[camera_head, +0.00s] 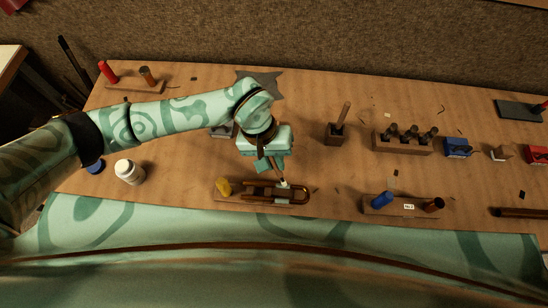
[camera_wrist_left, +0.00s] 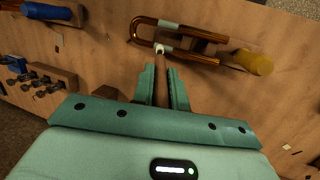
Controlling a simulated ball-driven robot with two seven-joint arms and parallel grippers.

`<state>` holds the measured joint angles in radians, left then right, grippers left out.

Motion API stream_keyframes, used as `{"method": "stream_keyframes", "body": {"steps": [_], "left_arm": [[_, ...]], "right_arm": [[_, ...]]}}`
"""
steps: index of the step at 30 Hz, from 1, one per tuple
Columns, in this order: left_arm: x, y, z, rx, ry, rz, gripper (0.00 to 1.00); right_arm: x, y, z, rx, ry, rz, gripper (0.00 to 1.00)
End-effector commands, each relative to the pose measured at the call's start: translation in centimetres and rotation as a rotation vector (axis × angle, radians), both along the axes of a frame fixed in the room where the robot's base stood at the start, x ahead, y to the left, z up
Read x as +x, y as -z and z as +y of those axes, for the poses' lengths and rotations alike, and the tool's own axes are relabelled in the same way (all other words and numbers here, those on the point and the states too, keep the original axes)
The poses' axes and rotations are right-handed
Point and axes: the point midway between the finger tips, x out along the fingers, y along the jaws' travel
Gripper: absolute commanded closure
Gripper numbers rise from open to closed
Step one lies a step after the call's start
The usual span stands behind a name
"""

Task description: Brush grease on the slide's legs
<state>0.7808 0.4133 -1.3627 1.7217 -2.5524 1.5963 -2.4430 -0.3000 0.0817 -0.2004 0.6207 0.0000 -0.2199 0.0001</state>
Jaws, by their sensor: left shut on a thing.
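The slide (camera_head: 300,198), a copper-coloured U-shaped tube with a pale band, lies on a low wooden board (camera_head: 240,198) near the table's front edge. It also shows in the wrist view (camera_wrist_left: 205,36), its bend to the left. My left gripper (camera_head: 265,165) is shut on the brush (camera_wrist_left: 160,88), whose wooden handle runs between the fingers (camera_wrist_left: 162,90). The brush's white tip (camera_wrist_left: 158,48) points down at the slide, close to the bend and pale band; I cannot tell whether it touches. My right gripper is not in view.
A yellow piece (camera_head: 223,187) sits at the board's left end. A white bottle (camera_head: 129,171) stands left. A block with an upright handle (camera_head: 336,133) and a rack of dark tools (camera_head: 402,143) stand behind right. A blue-handled tool (camera_head: 382,199) lies on a stand to the right.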

Motion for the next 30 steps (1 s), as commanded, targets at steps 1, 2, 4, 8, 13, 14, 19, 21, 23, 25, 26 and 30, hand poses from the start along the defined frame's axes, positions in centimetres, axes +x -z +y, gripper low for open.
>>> {"method": "stream_keyframes", "body": {"steps": [1,2,4,8,13,14,19,21,23,25,26,30], "left_arm": [[0.01,0.12,0.02,0.000,0.000,0.000,1.00],[0.02,0.16,0.02,0.000,0.000,0.000,1.00],[0.01,0.25,0.02,0.000,0.000,0.000,1.00],[0.02,0.40,0.03,0.001,0.000,0.000,1.00],[0.02,0.60,0.02,0.001,0.000,0.000,1.00],[0.03,0.64,0.02,0.001,0.000,0.000,1.00],[0.03,0.83,0.02,0.000,0.000,-0.001,1.00],[0.04,0.91,0.02,0.000,0.000,-0.001,1.00],[0.04,0.90,0.02,0.000,0.000,-0.001,1.00],[0.03,0.89,0.02,0.000,0.000,-0.001,1.00],[0.03,0.89,0.02,0.000,0.000,-0.001,1.00],[0.02,0.89,0.02,0.000,0.000,-0.001,1.00]], "right_arm": [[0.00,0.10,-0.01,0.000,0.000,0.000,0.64],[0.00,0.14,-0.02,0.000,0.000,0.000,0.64],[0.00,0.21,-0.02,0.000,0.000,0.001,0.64],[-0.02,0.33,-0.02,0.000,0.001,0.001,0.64],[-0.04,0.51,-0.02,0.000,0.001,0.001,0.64],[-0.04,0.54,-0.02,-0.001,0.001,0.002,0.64],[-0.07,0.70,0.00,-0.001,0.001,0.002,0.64],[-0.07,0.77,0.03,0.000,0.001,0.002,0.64],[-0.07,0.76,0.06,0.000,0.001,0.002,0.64],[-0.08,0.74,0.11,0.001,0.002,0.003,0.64],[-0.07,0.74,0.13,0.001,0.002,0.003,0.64],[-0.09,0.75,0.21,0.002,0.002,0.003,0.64]]}}
